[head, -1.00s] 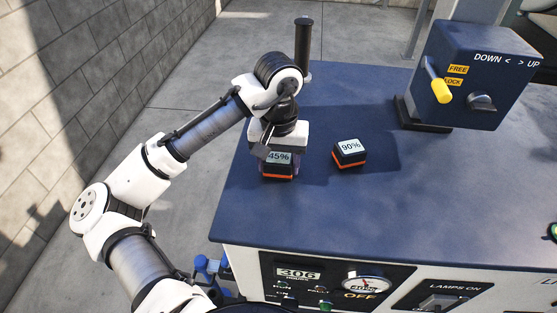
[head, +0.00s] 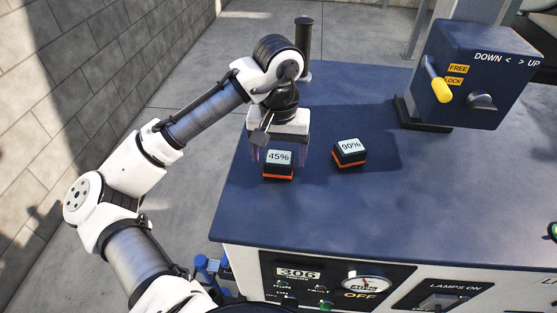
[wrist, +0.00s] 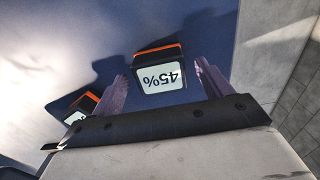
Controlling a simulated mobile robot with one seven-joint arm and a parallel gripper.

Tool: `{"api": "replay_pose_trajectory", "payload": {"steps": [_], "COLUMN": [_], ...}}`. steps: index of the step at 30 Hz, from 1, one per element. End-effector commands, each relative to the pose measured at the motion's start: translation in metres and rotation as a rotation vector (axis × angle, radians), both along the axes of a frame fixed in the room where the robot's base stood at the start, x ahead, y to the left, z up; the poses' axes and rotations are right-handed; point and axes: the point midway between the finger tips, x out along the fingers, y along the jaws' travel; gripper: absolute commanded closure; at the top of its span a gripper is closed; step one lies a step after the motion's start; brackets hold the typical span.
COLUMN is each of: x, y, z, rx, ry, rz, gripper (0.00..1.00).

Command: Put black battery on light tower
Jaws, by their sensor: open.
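A black battery (head: 278,166) with an orange band and a "45%" label sits on the blue top of the light tower (head: 330,215), near its left edge. A second black battery (head: 350,153), labelled "90%", stands to its right. My gripper (head: 280,149) is open and empty, just behind and above the 45% battery. In the wrist view, the 45% battery (wrist: 159,73) shows between the two spread fingers, with no clear contact. The 90% battery (wrist: 80,108) is partly hidden by my gripper there.
A dark upright pipe (head: 303,45) stands behind my gripper. A blue control box (head: 480,75) with a yellow-handled lever (head: 438,82) stands at the back right. The front panel (head: 330,283) carries gauges and switches. The middle of the top is clear.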

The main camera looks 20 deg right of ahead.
Motion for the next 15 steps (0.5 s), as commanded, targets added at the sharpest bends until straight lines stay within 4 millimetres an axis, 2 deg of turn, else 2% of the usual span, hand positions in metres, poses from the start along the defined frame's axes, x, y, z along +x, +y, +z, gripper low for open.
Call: {"api": "replay_pose_trajectory", "payload": {"steps": [3,9,15], "x": [0.001,0.000,0.001], "y": [0.000,0.000,0.000], "z": [0.026,0.064,0.087], "rx": [0.003,0.002,0.001], "ry": [-0.006,-0.004,-0.001], "rz": [0.002,0.001,0.001], "gripper": [0.22,0.22,0.22]}}
